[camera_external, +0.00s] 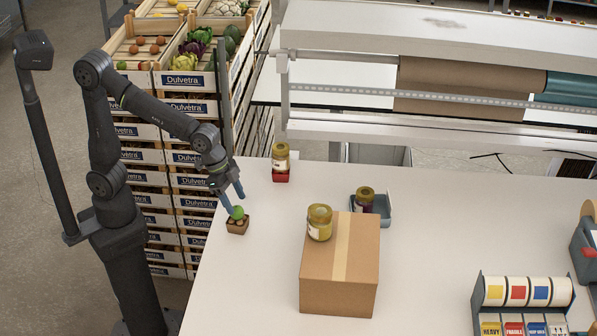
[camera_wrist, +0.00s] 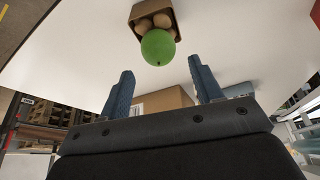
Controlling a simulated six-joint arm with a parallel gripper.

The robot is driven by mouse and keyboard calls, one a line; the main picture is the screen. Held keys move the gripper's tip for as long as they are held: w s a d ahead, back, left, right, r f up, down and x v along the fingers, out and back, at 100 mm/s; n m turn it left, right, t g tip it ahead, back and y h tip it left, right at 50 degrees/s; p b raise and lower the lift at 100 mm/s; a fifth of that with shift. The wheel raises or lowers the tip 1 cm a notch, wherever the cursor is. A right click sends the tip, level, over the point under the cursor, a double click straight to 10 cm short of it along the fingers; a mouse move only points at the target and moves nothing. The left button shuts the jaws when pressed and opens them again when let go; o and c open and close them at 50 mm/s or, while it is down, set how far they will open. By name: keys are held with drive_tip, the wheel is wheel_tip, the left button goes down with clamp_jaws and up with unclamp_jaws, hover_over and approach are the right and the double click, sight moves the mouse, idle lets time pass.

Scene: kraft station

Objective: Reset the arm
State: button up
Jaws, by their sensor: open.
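My gripper (camera_external: 233,196) is open, with its two blue fingers spread above the left part of the white table. In the wrist view my gripper (camera_wrist: 160,88) has nothing between its fingers. A small brown box (camera_external: 238,227) stands below the fingertips in the external view. A green round fruit (camera_external: 237,212) sits on top of it. In the wrist view the green fruit (camera_wrist: 158,47) is beyond the fingertips, and the brown box (camera_wrist: 146,13) holds several tan round things. I cannot tell whether a finger touches the fruit.
A cardboard box (camera_external: 340,270) stands to the right with a jar (camera_external: 320,222) on top. Another jar (camera_external: 280,156) stands on a red block (camera_external: 281,176) behind. A grey bin (camera_external: 385,210) holds a dark jar (camera_external: 364,198). Stacked crates (camera_external: 187,81) rise behind my arm. The right middle of the table is clear.

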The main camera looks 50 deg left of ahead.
wheel_tip(320, 180, down, 3)
drive_tip(key=v, duration=1.2)
drive_tip(key=x, duration=1.2)
drive_tip(key=shift+f, duration=0.3)
wheel_tip(320, 180, up, 4)
drive_tip(key=shift+f, duration=0.15)
drive_tip(key=s+r, duration=0.7)
drive_tip(key=s, duration=0.5)
hover_over(234, 207)
drive_tip(key=w+d, duration=0.7)
wheel_tip(234, 207, down, 4)
drive_tip(key=f, duration=0.1)
drive_tip(key=w+a+f, duration=0.1)
drive_tip(key=w+f, duration=0.1)
drive_tip(key=w, duration=0.2)
drive_tip(key=w+a+f, duration=0.1)
drive_tip(key=w+f, duration=0.1)
drive_tip(key=w, duration=0.1)
drive_tip(key=w+a+f, duration=0.1)
drive_tip(key=w+f, duration=0.1)
drive_tip(key=w, duration=0.2)
drive_tip(key=shift+w+f, duration=0.3)
drive_tip(key=shift+f, duration=0.1)
